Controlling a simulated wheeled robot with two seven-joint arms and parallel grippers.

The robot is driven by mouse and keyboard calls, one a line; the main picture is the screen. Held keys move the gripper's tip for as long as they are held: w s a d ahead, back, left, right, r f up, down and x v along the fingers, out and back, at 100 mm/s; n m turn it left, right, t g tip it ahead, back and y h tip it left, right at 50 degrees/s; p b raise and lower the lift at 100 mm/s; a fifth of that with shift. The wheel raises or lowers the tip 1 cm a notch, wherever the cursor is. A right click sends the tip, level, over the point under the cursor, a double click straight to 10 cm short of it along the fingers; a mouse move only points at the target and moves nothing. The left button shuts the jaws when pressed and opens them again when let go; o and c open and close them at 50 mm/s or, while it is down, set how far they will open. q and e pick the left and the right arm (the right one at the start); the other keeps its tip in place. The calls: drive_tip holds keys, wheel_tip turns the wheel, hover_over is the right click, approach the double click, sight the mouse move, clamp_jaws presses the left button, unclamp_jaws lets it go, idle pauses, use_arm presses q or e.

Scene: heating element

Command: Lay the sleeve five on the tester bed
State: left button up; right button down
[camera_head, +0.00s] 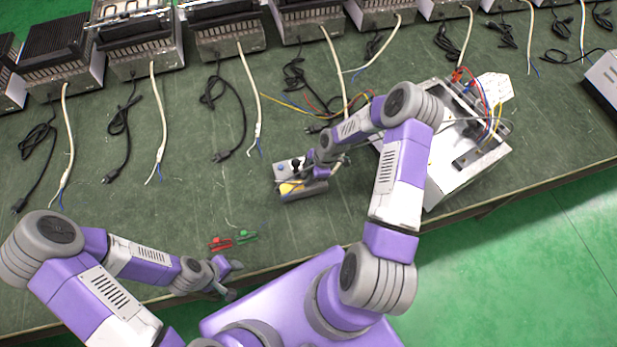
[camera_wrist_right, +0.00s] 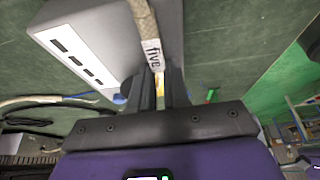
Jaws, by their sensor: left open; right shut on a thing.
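In the head view my right gripper (camera_head: 334,163) is at the right side of the small grey tester (camera_head: 287,170), which has dark and yellow parts on top. Whether the sleeve touches the tester bed cannot be told. My left gripper (camera_head: 228,280) is open and empty near the table's front edge.
Red (camera_head: 220,243) and green (camera_head: 246,237) clips lie ahead of my left gripper. An opened metal case (camera_head: 465,170) with wires stands to the right. Several heater units with pale and black cables line the back. The green table (camera_head: 150,215) is clear at front left.

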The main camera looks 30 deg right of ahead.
drive_tip(key=c, duration=1.1)
unclamp_jaws()
